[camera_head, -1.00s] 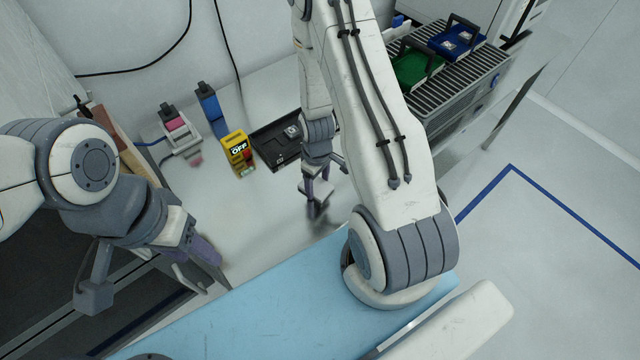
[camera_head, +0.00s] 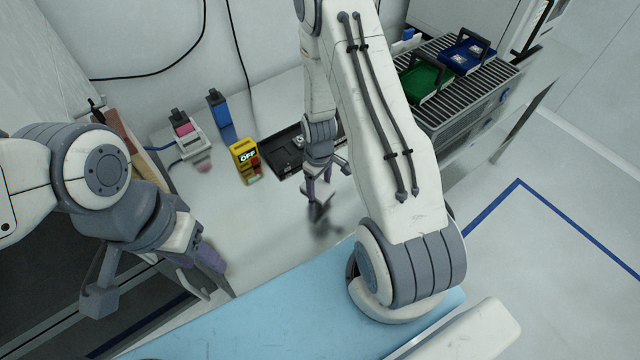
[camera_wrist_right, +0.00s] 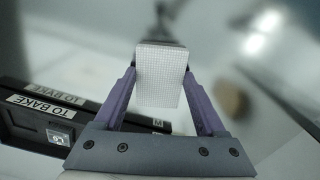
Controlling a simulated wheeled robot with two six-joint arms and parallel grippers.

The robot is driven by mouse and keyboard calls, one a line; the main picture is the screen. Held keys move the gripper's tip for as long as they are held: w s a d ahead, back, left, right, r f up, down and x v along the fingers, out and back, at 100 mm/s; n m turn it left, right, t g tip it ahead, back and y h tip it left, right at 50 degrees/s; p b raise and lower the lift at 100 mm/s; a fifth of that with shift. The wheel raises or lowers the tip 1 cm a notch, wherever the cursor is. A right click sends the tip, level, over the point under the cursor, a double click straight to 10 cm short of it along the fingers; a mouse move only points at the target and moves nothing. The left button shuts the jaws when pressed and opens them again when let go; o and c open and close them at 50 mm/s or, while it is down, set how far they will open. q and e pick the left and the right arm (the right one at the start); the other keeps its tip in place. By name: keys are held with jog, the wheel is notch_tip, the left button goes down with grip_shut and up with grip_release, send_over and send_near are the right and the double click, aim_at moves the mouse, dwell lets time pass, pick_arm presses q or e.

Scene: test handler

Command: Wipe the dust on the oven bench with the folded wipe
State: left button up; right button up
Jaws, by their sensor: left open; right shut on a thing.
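My right gripper (camera_head: 318,203) hangs over the pale bench top (camera_head: 270,220), in front of the black tray. In the right wrist view, the gripper (camera_wrist_right: 160,85) is shut on the folded wipe (camera_wrist_right: 158,75), a white block with a fine grid texture. A blurred brown patch (camera_wrist_right: 232,100) lies right of the wipe in that view; it may be the dust. I cannot make out dust in the head view, nor tell whether the wipe touches the bench. My left gripper (camera_head: 205,270) is open and empty near the bench's left front edge.
The black tray (camera_head: 283,160) also shows in the wrist view, labelled TO BAKE (camera_wrist_right: 40,103). A yellow OFF box (camera_head: 243,160), a blue bottle-like item (camera_head: 218,110) and a pink-and-white item (camera_head: 190,135) stand left of it. Green (camera_head: 425,82) and blue (camera_head: 466,55) trays sit on a slatted rack.

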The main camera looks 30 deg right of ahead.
aim_at(326, 202)
jog(key=shift+s+f, duration=0.15)
jog(key=shift+s, duration=1.8)
jog(key=shift+w+r, duration=0.2)
jog(key=shift+w, duration=0.95)
jog(key=shift+w+f, duration=0.15)
jog(key=shift+w, duration=0.85)
jog(key=shift+r+p, duration=1.15)
jog(key=shift+r, duration=0.45)
jog(key=shift+f, duration=0.1)
